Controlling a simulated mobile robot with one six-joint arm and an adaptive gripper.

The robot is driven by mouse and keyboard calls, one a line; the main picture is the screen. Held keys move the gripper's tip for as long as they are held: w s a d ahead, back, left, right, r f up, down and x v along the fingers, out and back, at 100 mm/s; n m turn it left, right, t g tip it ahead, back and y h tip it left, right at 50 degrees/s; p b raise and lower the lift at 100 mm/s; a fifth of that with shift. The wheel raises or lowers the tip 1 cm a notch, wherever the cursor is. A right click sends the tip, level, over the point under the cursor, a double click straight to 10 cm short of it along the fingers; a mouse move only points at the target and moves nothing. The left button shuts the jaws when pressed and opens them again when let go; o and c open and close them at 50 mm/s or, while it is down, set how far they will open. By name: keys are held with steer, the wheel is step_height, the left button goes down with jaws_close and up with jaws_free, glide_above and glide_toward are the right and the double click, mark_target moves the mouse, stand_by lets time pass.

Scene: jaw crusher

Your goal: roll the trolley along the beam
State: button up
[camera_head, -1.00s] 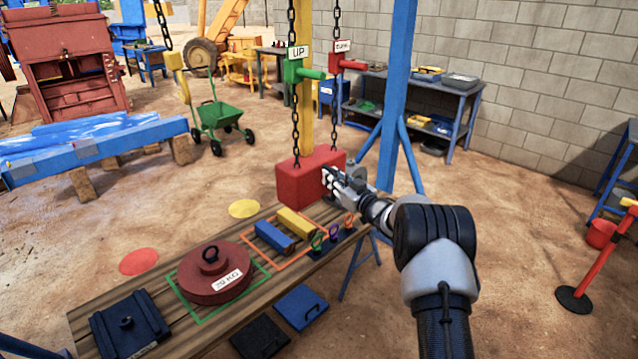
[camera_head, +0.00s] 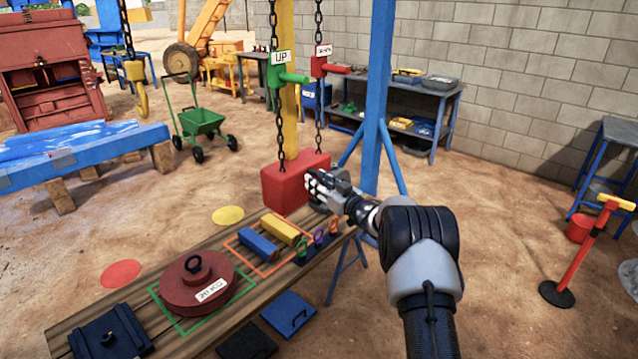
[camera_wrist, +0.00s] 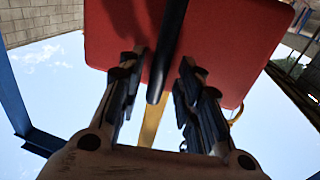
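No trolley or overhead beam shows clearly. A yellow hook (camera_head: 138,85) hangs on a chain at the upper left of the head view, and the chain's top is cut off. A red block (camera_head: 295,182) hangs low beside two chains with a green UP handle (camera_head: 290,75) and a red handle (camera_head: 328,68). My gripper (camera_head: 318,184) is at the red block's right side. In the wrist view the red block (camera_wrist: 225,45) fills the top. A dark bar (camera_wrist: 166,55) lies between my fingers, which look apart; contact is unclear.
A wooden bench (camera_head: 75,325) below holds a round dark-red weight (camera_head: 205,295), coloured blocks and rings. A blue post (camera_head: 378,110) stands behind my gripper. A green cart (camera_head: 203,122) stands at left. Open ground lies at right around a red barrier post (camera_head: 575,255).

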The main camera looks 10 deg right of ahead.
steer(key=v, duration=1.2)
